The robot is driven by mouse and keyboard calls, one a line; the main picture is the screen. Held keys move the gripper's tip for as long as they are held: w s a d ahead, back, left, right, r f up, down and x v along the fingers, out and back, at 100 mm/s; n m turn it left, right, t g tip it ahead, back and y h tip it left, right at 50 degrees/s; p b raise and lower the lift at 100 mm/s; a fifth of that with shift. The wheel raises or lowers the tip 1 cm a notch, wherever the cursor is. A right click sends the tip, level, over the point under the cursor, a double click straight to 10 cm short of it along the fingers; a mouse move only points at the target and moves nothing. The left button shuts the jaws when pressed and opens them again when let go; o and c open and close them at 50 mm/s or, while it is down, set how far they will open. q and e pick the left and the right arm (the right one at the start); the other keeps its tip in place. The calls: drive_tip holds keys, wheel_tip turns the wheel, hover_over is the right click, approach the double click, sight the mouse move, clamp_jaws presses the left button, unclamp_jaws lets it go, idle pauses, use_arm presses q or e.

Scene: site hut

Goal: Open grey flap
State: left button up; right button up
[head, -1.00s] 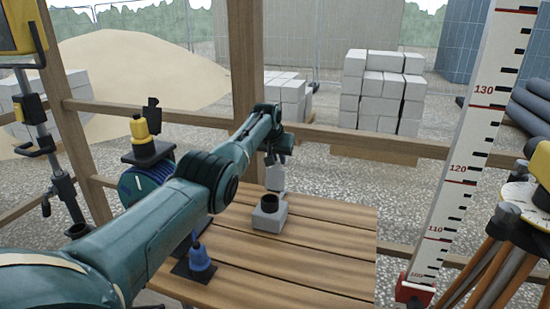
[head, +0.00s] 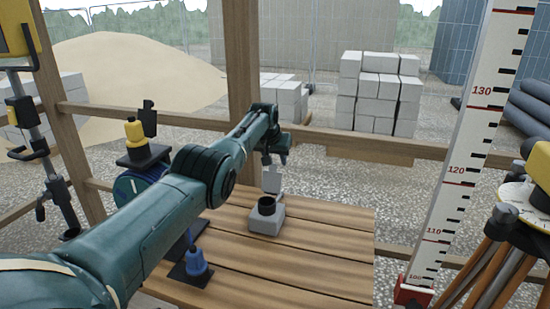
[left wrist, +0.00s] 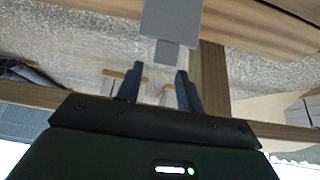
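A small grey box (head: 265,221) with a dark round opening stands on the wooden table. Its grey flap (head: 271,181) stands up at the back of the box, tilted open. My left gripper (head: 277,153) is just above and behind the flap's top edge. In the left wrist view the flap (left wrist: 172,20) with its small tab (left wrist: 167,53) lies ahead of my left gripper (left wrist: 160,82). The two fingers are apart with nothing between them, and the tab is just beyond the fingertips. My right gripper is not in view.
A blue object on a dark base (head: 197,262) stands at the table's left. A yellow-and-black device (head: 139,140) is behind my arm. A wooden rail and post (head: 243,70) stand behind the table (head: 310,260). A tall measuring staff (head: 462,150) and tripod (head: 500,250) are at right.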

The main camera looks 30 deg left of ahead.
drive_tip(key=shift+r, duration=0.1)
use_arm(q)
drive_tip(key=shift+s+p, duration=0.1)
drive_tip(key=shift+p, duration=0.25)
drive_tip(key=shift+s+d+r+p, duration=0.15)
drive_tip(key=shift+r+p, duration=0.45)
drive_tip(key=shift+p, duration=0.4)
drive_tip(key=shift+s+r+p, duration=0.2)
drive_tip(key=shift+r+p, duration=0.15)
drive_tip(key=shift+p, duration=0.4)
drive_tip(key=shift+s+r+p, duration=0.2)
drive_tip(key=shift+r+p, duration=0.1)
drive_tip(key=shift+p, duration=0.35)
drive_tip(key=v, duration=1)
drive_tip(key=shift+s+b, duration=0.25)
drive_tip(key=shift+b, duration=0.05)
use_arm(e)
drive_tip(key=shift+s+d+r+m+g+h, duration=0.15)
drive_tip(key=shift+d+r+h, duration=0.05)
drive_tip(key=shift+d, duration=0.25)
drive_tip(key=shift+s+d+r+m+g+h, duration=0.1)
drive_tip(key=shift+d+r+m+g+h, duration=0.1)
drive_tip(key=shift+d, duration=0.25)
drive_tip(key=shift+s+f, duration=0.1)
